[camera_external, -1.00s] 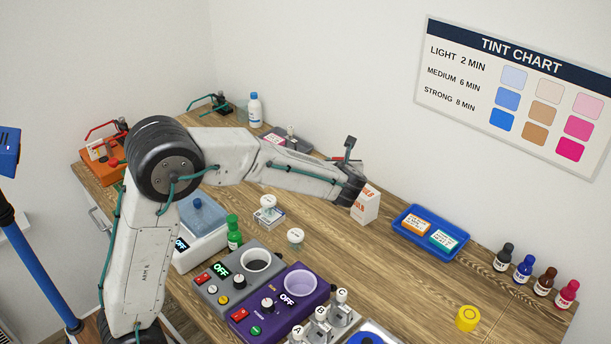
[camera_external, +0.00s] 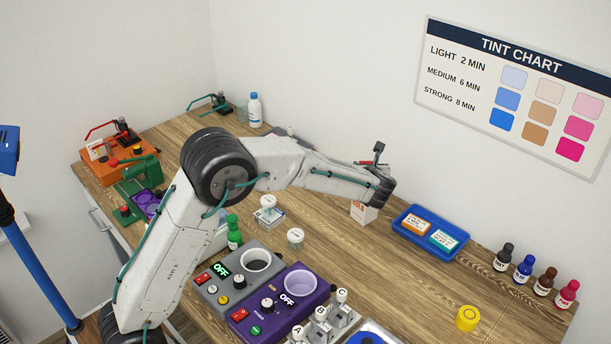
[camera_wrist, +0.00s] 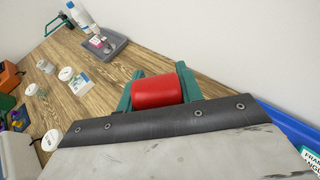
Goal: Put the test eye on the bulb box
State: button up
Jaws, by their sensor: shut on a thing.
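My gripper (camera_wrist: 157,82) shows in the wrist view with two teal fingers, shut on a red rounded thing (camera_wrist: 156,93) that seems to be the test eye. Only its red side shows; its face is hidden. In the external view the gripper (camera_external: 367,163) is mostly hidden behind my wrist, with a bit of red showing. The bulb box (camera_external: 362,213), white with reddish lettering, stands on the table just below my wrist, its upper part covered by the arm. It does not show in the wrist view. The held thing looks apart from the box.
A blue tray (camera_external: 449,251) with two cards lies right of the bulb box. A small box (camera_external: 266,221) and a white-lidded jar (camera_external: 295,240) stand to its left. A grey tray (camera_wrist: 112,47) and a bottle (camera_wrist: 82,18) are farther back. The wall is close behind.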

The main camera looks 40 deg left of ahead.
jog(key=shift+w, duration=0.9)
jog(key=shift+f, duration=1.8)
jog(key=shift+f, duration=0.15)
jog(key=o, duration=1.1)
jog(key=shift+c, duration=0.2)
